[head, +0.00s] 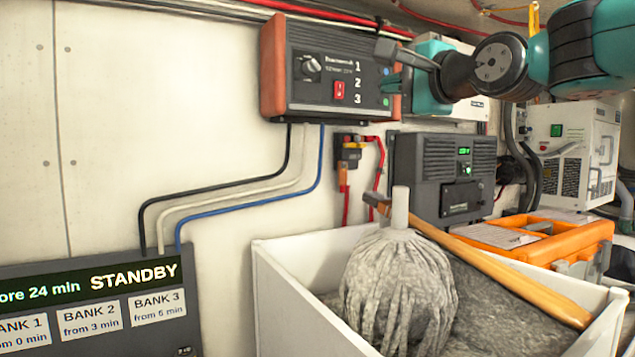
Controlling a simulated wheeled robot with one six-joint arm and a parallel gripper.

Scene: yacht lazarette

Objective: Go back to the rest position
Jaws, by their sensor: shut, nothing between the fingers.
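My gripper (388,52) is at the upper middle of the head view, with my teal and dark grey arm reaching in from the upper right. Its dark fingers point left and are shut, with nothing seen held.
A white bin (300,310) below holds a mop head (398,290) and a wooden handle (500,270). A dark panel (90,305) reading STANDBY is lower left. A grey unit (440,170), an orange case (540,235) and a white machine (580,150) stand right.

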